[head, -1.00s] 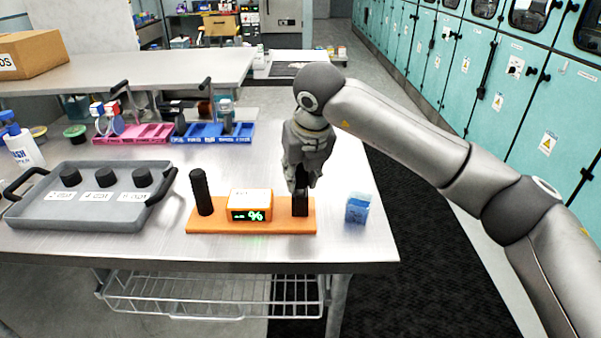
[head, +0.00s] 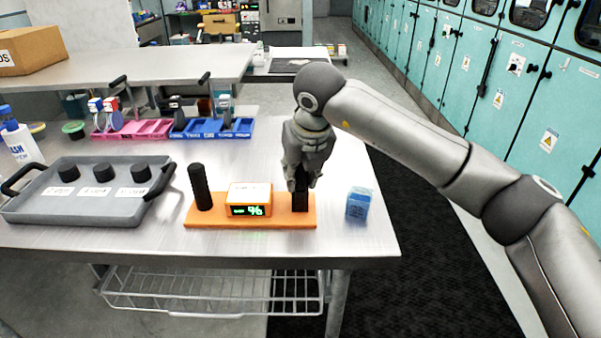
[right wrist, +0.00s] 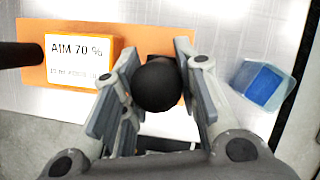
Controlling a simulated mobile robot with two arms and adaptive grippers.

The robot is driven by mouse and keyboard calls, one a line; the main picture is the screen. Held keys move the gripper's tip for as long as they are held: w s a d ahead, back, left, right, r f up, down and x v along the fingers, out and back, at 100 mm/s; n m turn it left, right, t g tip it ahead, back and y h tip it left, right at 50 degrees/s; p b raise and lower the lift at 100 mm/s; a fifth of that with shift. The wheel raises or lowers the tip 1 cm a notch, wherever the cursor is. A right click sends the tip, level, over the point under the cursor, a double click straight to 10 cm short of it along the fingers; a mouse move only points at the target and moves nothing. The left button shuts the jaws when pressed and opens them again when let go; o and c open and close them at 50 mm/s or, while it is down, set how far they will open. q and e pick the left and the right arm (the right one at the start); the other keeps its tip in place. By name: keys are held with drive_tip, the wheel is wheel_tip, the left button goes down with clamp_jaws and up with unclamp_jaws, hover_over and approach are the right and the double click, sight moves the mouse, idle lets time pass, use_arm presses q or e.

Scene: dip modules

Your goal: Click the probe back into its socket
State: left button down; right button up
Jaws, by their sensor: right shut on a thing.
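My right gripper (head: 301,181) is shut on the black probe (right wrist: 157,84), whose round top shows between the fingers in the right wrist view. Below it, the black socket block (head: 300,202) stands at the right end of the orange base (head: 270,221). The probe is over or in the socket; the gripper hides how deep it sits. An orange box (head: 249,197) with a green-digit display sits mid-base. A black upright post (head: 201,188) stands at the base's left end. My left gripper is out of view.
A small blue-and-white container (head: 359,203) stands right of the base, near the table's right edge. A grey tray (head: 100,210) with three black knobs lies at left. Pink (head: 150,130) and blue (head: 225,131) racks stand behind. The table between is clear.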

drive_tip(key=shift+s+f, duration=0.1)
drive_tip(key=shift+f, duration=0.1)
clamp_jaws()
drive_tip(key=o, duration=1.7)
unclamp_jaws()
drive_tip(key=shift+o, duration=0.2)
drive_tip(key=shift+r, duration=0.2)
drive_tip(key=shift+r+p, duration=2.15)
drive_tip(key=shift+r, duration=2.2)
drive_tip(key=shift+f, duration=0.1)
